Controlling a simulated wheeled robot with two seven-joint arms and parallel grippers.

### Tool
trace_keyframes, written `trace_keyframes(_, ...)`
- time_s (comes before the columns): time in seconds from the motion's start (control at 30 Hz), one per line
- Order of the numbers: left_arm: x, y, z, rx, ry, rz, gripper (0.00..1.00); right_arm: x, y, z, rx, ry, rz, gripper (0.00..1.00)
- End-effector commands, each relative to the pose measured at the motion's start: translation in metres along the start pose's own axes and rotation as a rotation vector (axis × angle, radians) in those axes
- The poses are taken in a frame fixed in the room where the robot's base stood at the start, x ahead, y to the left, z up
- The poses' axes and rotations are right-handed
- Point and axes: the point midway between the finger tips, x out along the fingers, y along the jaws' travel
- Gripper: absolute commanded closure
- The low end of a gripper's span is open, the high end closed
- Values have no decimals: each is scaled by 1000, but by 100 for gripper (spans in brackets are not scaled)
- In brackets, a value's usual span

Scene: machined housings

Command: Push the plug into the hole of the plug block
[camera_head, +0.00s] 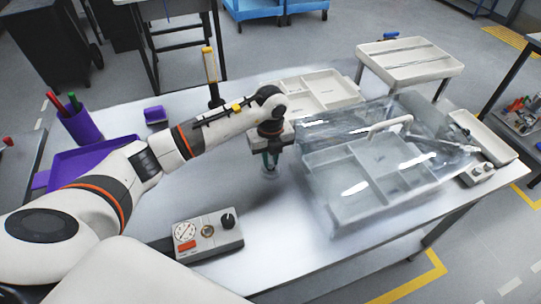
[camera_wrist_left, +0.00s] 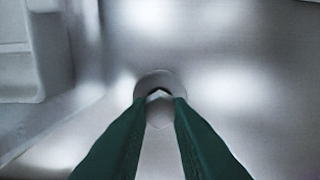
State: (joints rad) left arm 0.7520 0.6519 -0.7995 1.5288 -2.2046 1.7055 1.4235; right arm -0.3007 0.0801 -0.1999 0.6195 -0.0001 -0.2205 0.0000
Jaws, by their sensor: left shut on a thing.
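My left gripper (camera_head: 270,160) points down over the middle of the table, its green fingers nearly together. In the left wrist view, the fingertips (camera_wrist_left: 160,97) close on a small pale grey piece (camera_wrist_left: 160,112), which seems to be the plug. A round, shiny grey shape (camera_wrist_left: 150,78) shows just behind the tips. In the head view, a small round grey thing (camera_head: 269,174) sits at the tabletop under the fingers. I cannot tell whether it is the plug block or whether the plug is in its hole. My right gripper is not in view.
A control box (camera_head: 207,236) with a dial and black knob stands at the table's front. A purple cup (camera_head: 82,125) and purple tray (camera_head: 90,160) are left. Bare metal table (camera_head: 285,250) lies in front.

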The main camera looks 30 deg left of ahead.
Motion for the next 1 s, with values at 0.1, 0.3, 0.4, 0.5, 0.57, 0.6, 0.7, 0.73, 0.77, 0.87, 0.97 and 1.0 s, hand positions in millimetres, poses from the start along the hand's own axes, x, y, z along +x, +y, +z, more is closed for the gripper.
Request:
trace_keyframes(0.1, 4, 0, 0, 0, 0, 0, 100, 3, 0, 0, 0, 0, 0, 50)
trace_keyframes(0.3, 4, 0, 0, 0, 0, 0, 100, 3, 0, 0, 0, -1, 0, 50)
trace_keyframes(0.4, 4, 0, 0, 0, 0, 0, 100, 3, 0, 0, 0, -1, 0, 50)
trace_keyframes(0.5, 4, 0, 0, 0, 0, 0, 100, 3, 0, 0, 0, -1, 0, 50)
trace_keyframes(0.57, 4, 0, 0, 0, 0, 0, 100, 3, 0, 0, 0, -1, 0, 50)
trace_keyframes(0.6, 5, 0, 0, 0, 0, 0, 100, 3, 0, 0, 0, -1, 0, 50)
trace_keyframes(0.7, 6, 0, 0, 0, 0, 0, 100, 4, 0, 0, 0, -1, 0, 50)
trace_keyframes(0.73, 6, 0, 0, 0, 0, 0, 100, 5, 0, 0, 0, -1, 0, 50)
trace_keyframes(0.77, 7, 0, 0, -1, 0, 1, 100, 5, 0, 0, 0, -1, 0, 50)
trace_keyframes(0.87, 8, 0, 0, -1, 0, 1, 100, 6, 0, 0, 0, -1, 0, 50)
trace_keyframes(0.97, 10, 0, 0, -1, 1, 1, 100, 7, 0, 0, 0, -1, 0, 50)
trace_keyframes(1.0, 10, 0, 0, -1, 1, 1, 79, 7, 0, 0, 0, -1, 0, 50)
